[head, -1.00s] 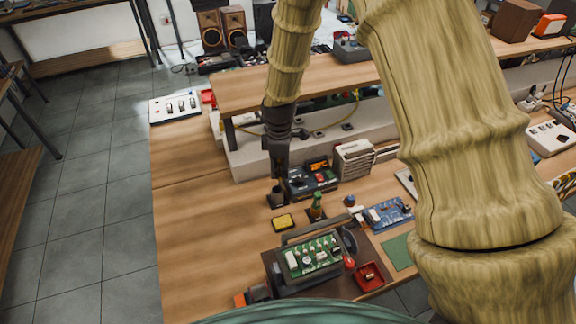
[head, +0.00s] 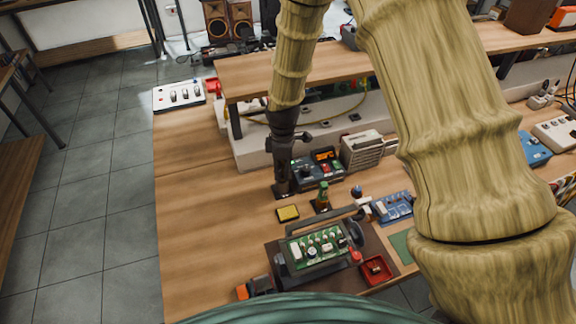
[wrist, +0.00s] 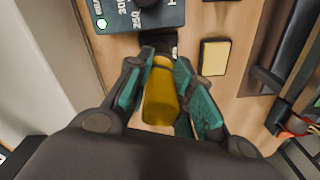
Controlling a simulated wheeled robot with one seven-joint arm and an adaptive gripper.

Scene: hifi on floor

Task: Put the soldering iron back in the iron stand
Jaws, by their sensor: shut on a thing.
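My gripper (wrist: 160,95) is shut on the yellow handle of the soldering iron (wrist: 160,105), with one teal-padded finger on each side. In the head view my gripper (head: 283,188) points down over the wooden bench, left of the soldering station (head: 318,168). The iron's far end runs into a dark part in the wrist view, which looks like the iron stand (wrist: 158,41). The stand's dark base (head: 279,193) is mostly covered by my gripper in the head view. I cannot tell how deep the iron sits in it. The tip is hidden.
A yellow sponge (head: 288,213) lies just in front of the stand. A small green-topped bottle (head: 322,196) stands to the right. A green circuit board (head: 314,244) in a holder and a red tray (head: 376,269) are nearer.

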